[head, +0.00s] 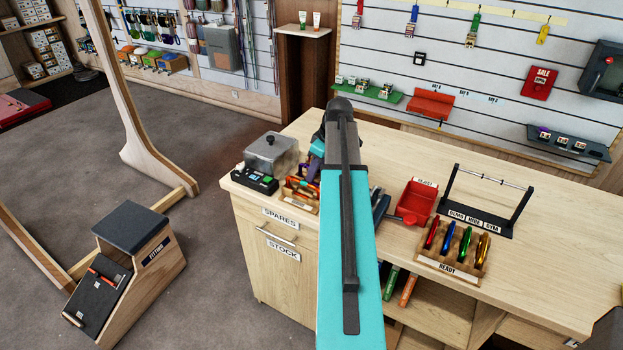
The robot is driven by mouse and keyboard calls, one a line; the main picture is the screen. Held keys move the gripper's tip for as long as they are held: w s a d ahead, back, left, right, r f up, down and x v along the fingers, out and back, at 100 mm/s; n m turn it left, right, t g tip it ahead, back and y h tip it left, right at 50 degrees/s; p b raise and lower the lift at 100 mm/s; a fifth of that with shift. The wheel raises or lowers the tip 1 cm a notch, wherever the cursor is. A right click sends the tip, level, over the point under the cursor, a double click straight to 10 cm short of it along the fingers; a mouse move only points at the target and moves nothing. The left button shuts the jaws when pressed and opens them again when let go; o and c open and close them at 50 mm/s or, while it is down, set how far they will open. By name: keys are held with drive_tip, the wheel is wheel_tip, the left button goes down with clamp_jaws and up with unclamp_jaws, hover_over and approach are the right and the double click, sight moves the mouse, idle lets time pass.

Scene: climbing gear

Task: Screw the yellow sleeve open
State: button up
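A wooden rack marked READY (447,266) on the bench holds several upright carabiners in red, blue, green and yellow-orange. The yellow-orange carabiner (483,248) is the rightmost; I cannot make out its sleeve or whether that is screwed open. My turquoise arm rises through the middle of the head view and covers part of the bench. My gripper is mostly or wholly hidden behind it; I cannot tell whether the dark piece just right of the arm belongs to it. Its opening and any hold do not show.
A red tray marked REJECT (416,200) and a black stand (484,204) marked DEMO, HIRE, GYM are near the rack. Left of my arm are a grey-lidded box (271,153), a black device (254,181) and a wooden tray (301,196). The bench's right side (570,260) is clear.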

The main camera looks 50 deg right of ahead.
drive_tip(key=shift+w+d, duration=0.2)
drive_tip(key=shift+d, duration=0.5)
idle(0.6)
drive_tip(key=shift+r+p, duration=0.8)
drive_tip(key=shift+r, duration=0.65)
drive_tip(key=shift+a, duration=0.1)
idle(0.4)
drive_tip(key=shift+s+a, duration=0.2)
drive_tip(key=shift+a, duration=0.4)
drive_tip(key=shift+f, duration=0.2)
drive_tip(key=shift+s+b+x, duration=0.2)
drive_tip(key=shift+b+x, duration=0.45)
drive_tip(key=shift+x, duration=0.55)
drive_tip(key=shift+f, duration=0.1)
drive_tip(key=shift+w+d, duration=0.15)
drive_tip(key=shift+d, duration=0.65)
